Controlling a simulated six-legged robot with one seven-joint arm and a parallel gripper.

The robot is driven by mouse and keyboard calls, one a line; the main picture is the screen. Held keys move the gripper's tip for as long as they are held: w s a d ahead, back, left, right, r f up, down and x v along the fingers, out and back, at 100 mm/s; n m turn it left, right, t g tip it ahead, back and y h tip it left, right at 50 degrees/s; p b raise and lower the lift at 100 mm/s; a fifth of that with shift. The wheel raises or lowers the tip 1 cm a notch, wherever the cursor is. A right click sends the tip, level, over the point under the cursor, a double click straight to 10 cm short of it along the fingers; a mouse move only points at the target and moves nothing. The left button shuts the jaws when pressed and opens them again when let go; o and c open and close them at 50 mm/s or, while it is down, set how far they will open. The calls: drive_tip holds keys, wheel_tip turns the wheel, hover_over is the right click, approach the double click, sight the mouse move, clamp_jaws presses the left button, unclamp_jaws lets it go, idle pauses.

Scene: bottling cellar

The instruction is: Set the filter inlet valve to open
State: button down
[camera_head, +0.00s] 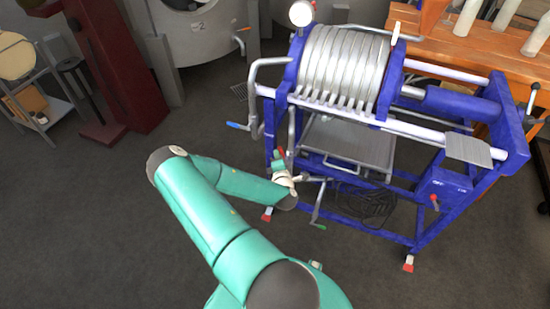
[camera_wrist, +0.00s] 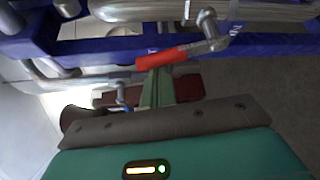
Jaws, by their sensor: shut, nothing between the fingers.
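The filter (camera_head: 340,70) is a stack of pale plates in a blue frame. A valve with a red lever handle (camera_head: 282,153) sits on the pipework at its left side; in the wrist view this red handle (camera_wrist: 168,56) lies slightly tilted, joined to a grey metal valve stem. My gripper (camera_head: 278,158) is at the red handle, its green fingers (camera_wrist: 157,80) shut and empty, tips close to or touching the handle; I cannot tell which. A blue lever handle (camera_head: 237,125) is further left, and a green one (camera_head: 318,226) is lower. I see no label naming the inlet valve.
The blue frame's rails and grey pipes (camera_head: 254,90) lie close around my gripper. A drip tray (camera_head: 345,145) is under the plates. A wooden bench (camera_head: 470,50) stands behind right, a steel tank (camera_head: 195,35) behind left.

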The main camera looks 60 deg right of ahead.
drive_tip(key=shift+s+d+r+m+t+h, duration=0.1)
drive_tip(key=shift+s+r+m+t+h, duration=0.05)
drive_tip(key=shift+s+m, duration=0.25)
drive_tip(key=shift+s+d+r+m+t+h, duration=0.15)
drive_tip(key=shift+s+m, duration=0.15)
drive_tip(key=shift+s, duration=0.3)
